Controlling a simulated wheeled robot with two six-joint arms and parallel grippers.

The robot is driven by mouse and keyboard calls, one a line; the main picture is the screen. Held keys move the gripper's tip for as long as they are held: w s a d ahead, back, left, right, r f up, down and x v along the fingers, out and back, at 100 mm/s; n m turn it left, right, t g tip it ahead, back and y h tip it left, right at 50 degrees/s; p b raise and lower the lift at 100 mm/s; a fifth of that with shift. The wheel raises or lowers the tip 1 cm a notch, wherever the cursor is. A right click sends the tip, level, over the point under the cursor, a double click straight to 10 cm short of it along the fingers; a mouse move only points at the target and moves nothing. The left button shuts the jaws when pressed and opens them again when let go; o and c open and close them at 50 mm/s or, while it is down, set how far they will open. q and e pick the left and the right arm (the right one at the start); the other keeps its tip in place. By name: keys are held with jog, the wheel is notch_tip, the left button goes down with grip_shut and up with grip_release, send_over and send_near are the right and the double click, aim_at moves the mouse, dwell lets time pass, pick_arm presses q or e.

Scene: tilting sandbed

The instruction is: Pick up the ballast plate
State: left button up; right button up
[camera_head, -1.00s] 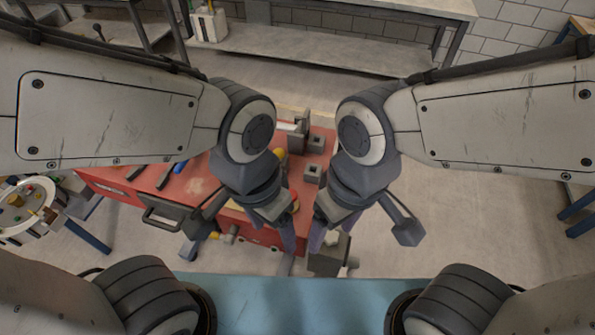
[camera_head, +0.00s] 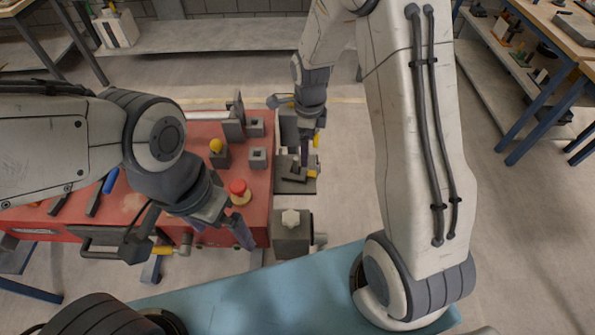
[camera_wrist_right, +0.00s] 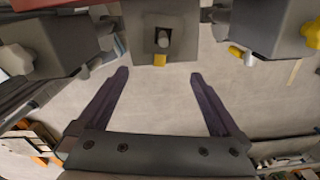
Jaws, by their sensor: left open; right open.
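I cannot tell for sure which piece is the ballast plate. In the head view, a dark grey plate-like piece (camera_head: 237,116) stands upright at the far side of the red bench top (camera_head: 130,205). My right gripper (camera_head: 304,148) reaches down over a grey unit (camera_head: 295,186) with yellow parts, just right of the red top. In the right wrist view its fingers (camera_wrist_right: 158,76) are apart and empty. A grey block with a square recess and pin (camera_wrist_right: 161,30) lies ahead of them. My left gripper (camera_head: 222,230) is open over the near edge of the red top.
Two small grey blocks with holes (camera_head: 257,158), a yellow-knobbed block (camera_head: 217,150) and a red button (camera_head: 238,188) stand on the red top. A grey box with a pale knob (camera_head: 291,234) is at its near right corner.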

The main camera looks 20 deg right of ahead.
notch_tip(320, 180, down, 5)
jog(key=shift+d+f, duration=0.1)
jog(key=shift+f, duration=0.05)
jog(key=f, duration=0.1)
jog(key=f+p, duration=0.1)
jog(key=f, duration=0.2)
jog(key=shift+w+a+p, duration=0.15)
jog(key=shift+a+p, duration=0.2)
jog(key=shift+f, duration=0.6)
jog(key=c, duration=1.2)
jog(key=shift+o, duration=0.2)
jog(key=shift+r, duration=0.1)
notch_tip(320, 180, up, 8)
jog(key=r+b, duration=0.1)
notch_tip(320, 180, up, 9)
jog(key=p, duration=0.7)
send_over(304, 171)
jog(key=shift+r, duration=0.1)
